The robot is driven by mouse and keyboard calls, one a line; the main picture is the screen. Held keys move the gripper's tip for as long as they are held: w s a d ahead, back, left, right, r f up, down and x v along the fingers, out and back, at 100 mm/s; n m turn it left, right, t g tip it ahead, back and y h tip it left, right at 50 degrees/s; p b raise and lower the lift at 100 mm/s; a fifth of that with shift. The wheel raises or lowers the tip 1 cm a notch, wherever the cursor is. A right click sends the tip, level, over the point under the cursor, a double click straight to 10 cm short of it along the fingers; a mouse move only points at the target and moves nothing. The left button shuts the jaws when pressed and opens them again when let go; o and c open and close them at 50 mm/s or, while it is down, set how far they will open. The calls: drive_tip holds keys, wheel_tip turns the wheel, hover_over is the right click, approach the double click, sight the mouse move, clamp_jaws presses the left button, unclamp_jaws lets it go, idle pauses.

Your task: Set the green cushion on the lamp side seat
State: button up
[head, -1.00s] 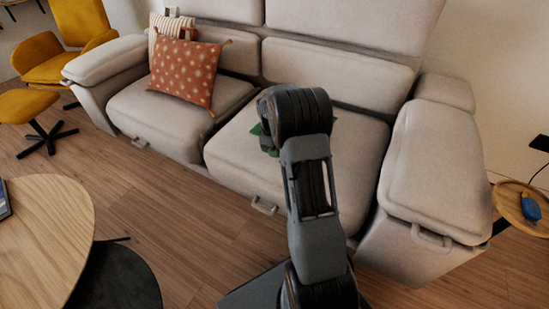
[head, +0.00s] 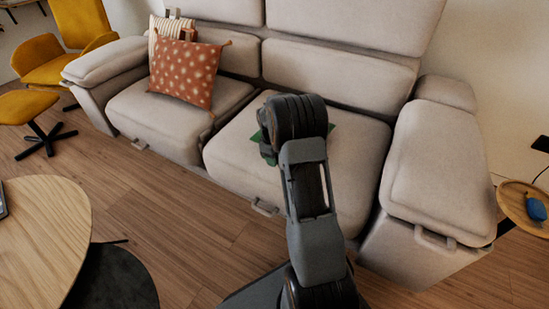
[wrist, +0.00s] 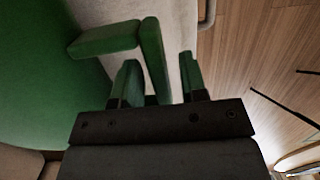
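The green cushion (head: 331,129) is on or just above the right-hand sofa seat (head: 360,150), mostly hidden behind my arm in the head view. In the wrist view the cushion (wrist: 40,75) fills the left side, with a green handle-like strap (wrist: 155,62) standing out from it. My gripper (wrist: 160,80) is open, its two green-looking fingers on either side of the strap's lower end. A gap shows between the strap and the right finger; contact with the left finger cannot be told. No lamp is in view.
An orange dotted cushion (head: 184,70) and a striped cushion (head: 170,27) lean on the left sofa seat (head: 165,118). A wooden round table (head: 40,230) is at lower left. A small side table (head: 515,205) holds a blue object (head: 536,209) at right.

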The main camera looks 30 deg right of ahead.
drive_tip(key=shift+r, duration=0.1)
wheel_tip(320, 180, up, 12)
drive_tip(key=w+a+p, duration=0.1)
drive_tip(key=p, duration=0.4)
drive_tip(key=s+a+r+m+t, duration=0.1)
drive_tip(key=s+a+r, duration=0.3)
drive_tip(key=a+r, duration=0.15)
drive_tip(key=s+a+r+m+t, duration=0.1)
drive_tip(key=s+a+m, duration=0.1)
drive_tip(key=s+a, duration=0.3)
drive_tip(key=s+a+r+m+t, duration=0.1)
drive_tip(key=s+a, duration=0.5)
drive_tip(key=s, duration=0.8)
drive_tip(key=shift+r+m+t+y, duration=0.4)
drive_tip(key=shift+m+t, duration=0.1)
drive_tip(key=shift+m, duration=0.5)
drive_tip(key=shift+w, duration=0.1)
